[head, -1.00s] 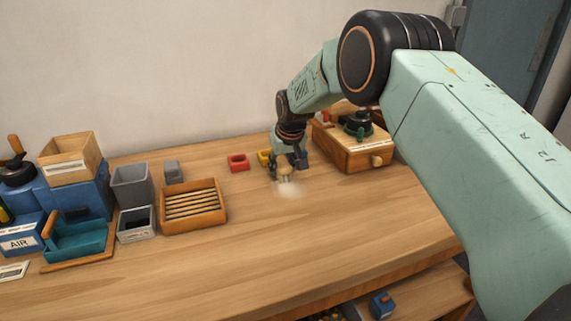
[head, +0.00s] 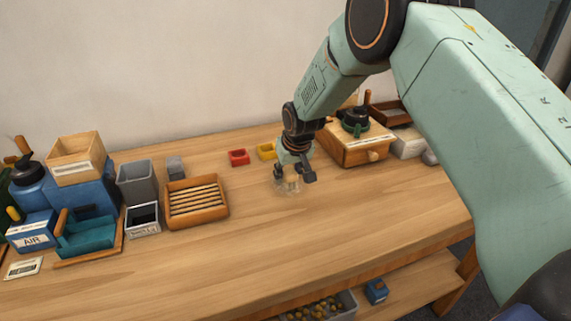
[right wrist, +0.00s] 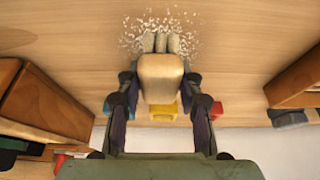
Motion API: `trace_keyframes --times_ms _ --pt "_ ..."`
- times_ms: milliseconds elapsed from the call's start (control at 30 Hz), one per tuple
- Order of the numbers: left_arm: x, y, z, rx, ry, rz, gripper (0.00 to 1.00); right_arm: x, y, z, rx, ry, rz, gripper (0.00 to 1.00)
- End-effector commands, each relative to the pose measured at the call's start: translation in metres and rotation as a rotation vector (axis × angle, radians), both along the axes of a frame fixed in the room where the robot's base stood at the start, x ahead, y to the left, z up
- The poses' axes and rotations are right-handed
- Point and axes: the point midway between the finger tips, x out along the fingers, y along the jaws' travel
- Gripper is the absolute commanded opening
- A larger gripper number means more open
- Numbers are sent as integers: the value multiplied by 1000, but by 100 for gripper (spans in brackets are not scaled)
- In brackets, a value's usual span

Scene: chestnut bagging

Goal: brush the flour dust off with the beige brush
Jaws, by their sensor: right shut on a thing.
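My right gripper (right wrist: 160,98) is shut on the beige brush (right wrist: 161,75), which has a rounded beige body and pale bristle tufts pointing at the tabletop. In the right wrist view the bristles are at the flour dust (right wrist: 133,38), a scatter of white flecks around the tufts on the wooden table. In the head view my right gripper (head: 292,178) is low over the table, with the brush (head: 291,184) between its fingers. The flour dust (head: 285,191) shows there as a faint pale patch. Whether the bristles press on the wood is hard to tell. My left gripper is not in view.
A wooden box with a knob (head: 358,152) stands to the right. A slatted wooden tray (head: 196,203) and grey bins (head: 137,182) are left. The table's front middle is clear.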

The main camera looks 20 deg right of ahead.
Motion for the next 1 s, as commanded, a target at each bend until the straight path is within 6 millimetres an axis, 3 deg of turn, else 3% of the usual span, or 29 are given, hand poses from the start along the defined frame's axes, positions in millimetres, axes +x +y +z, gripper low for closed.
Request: trace_keyframes --times_ms 633,1000 --pt "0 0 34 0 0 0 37 -38 2 2 0 3 1 11" --pt "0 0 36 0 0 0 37 -56 3 -2 -1 0 1 11"
